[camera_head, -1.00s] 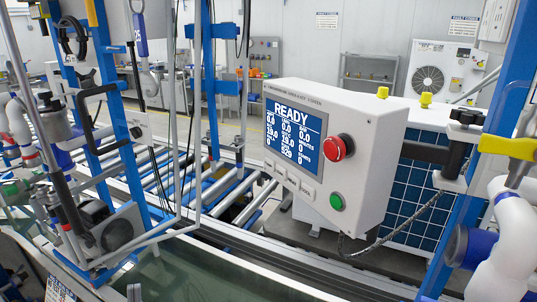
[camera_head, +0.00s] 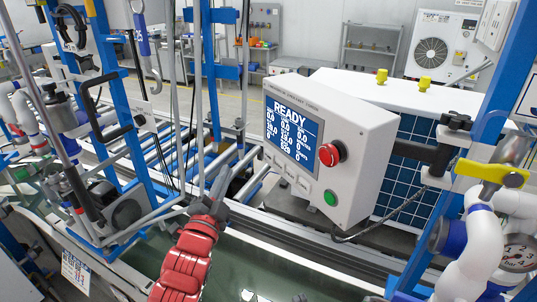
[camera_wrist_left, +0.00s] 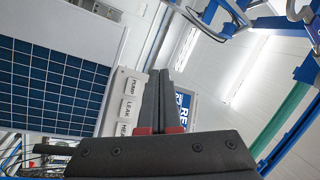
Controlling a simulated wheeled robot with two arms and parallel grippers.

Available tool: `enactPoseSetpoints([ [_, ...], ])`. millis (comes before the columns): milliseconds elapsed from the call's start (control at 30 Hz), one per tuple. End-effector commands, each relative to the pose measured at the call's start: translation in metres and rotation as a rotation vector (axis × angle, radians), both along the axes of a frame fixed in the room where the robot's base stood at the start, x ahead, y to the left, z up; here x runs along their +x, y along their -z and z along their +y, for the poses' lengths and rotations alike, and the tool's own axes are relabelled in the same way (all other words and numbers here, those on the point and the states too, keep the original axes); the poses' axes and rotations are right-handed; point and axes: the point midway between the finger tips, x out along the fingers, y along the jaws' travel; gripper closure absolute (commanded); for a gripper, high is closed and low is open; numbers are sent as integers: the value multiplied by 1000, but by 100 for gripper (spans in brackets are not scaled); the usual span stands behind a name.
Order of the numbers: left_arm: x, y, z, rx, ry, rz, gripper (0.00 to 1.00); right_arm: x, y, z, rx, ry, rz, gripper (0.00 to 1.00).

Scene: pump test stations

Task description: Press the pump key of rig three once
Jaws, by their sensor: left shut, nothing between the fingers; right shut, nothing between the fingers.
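A white tester box (camera_head: 365,175) stands right of centre in the head view. Its blue display (camera_head: 292,135) reads READY. A row of small pale keys (camera_head: 290,177) lies under the display. In the left wrist view, labels read PUMP (camera_wrist_left: 135,86) and LEAK (camera_wrist_left: 128,110), with a third partly hidden (camera_wrist_left: 123,129). My left gripper (camera_head: 222,183), on a red arm, is shut and empty, left of the box and apart from it in the head view. In the wrist view its fingers (camera_wrist_left: 160,98) cover part of the panel. My right gripper is not clearly visible. No rig number is readable.
A red mushroom button (camera_head: 331,154) and a green button (camera_head: 330,197) sit on the box front. Blue posts and grey pipes stand left of my gripper. A blue post, yellow handle (camera_head: 492,172) and white pipes are at right. A water tank (camera_head: 150,256) lies below.

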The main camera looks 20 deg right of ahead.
Motion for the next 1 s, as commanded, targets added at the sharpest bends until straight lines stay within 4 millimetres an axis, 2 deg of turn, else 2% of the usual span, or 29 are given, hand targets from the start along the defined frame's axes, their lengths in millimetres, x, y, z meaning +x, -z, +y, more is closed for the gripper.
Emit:
enactPoseSetpoints([
  [267, 2, 0, -4, -2, -1, -1, 100, 0, 1, 0, 0, 0, 0, 100],
  [700, 16, 0, -60, -4, 3, 1, 100, 0, 4, 0, 0, 0, 0, 100],
  [800, 18, 3, -71, -5, 2, -3, 100, 0, 17, 0, 0, 0, 0, 100],
  [1000, 22, 1, -83, -3, 0, -2, 100, 0, 24, 0, 0, 0, 0, 100],
])
